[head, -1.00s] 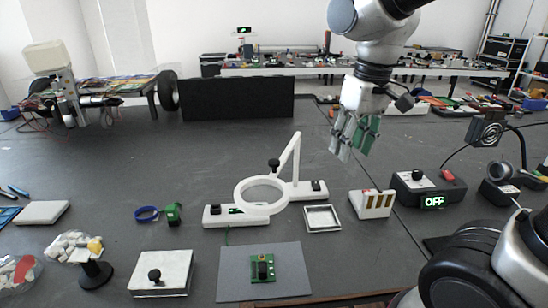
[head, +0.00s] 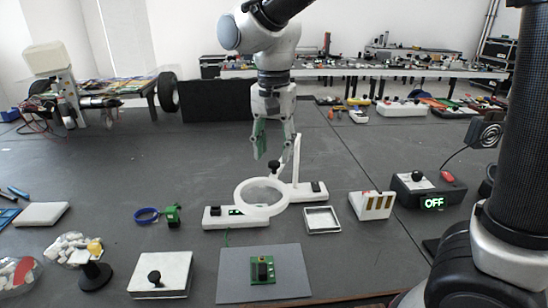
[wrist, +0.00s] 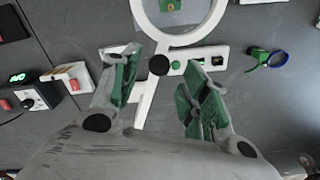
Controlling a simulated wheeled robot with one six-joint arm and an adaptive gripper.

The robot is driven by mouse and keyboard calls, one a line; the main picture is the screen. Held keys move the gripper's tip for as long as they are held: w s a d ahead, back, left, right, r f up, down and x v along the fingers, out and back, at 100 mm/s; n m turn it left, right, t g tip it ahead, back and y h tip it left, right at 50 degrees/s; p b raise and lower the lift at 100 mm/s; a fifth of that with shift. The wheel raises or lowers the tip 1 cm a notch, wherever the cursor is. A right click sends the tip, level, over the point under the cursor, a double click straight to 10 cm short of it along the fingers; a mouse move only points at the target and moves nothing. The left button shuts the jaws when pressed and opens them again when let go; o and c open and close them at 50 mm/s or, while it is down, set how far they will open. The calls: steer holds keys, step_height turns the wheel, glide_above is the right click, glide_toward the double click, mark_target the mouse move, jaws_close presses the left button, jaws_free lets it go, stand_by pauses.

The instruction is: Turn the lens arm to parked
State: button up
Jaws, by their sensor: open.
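The lens arm (head: 297,160) is a white bar with a white ring lens (head: 240,195) and a black knob (head: 274,167). It stands on a white base (head: 215,221), which carries a green light and black blocks. My gripper (head: 275,155) hangs above and just behind the knob, fingers pointing down. In the wrist view the open gripper (wrist: 157,85) has its green-padded fingers apart, with the knob (wrist: 158,65) showing between and beyond the tips. The ring (wrist: 178,40) lies past the knob. I cannot tell the exact height gap, but nothing is held.
A white frame (head: 322,220), a white slotted block (head: 372,205) and a black box reading OFF (head: 428,190) stand to the right. A grey mat (head: 232,285) with a green board (head: 262,269) lies in front. A blue ring (head: 147,215) lies left. The table behind the base is clear.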

steer(key=shift+f, duration=1.45)
jaws_close()
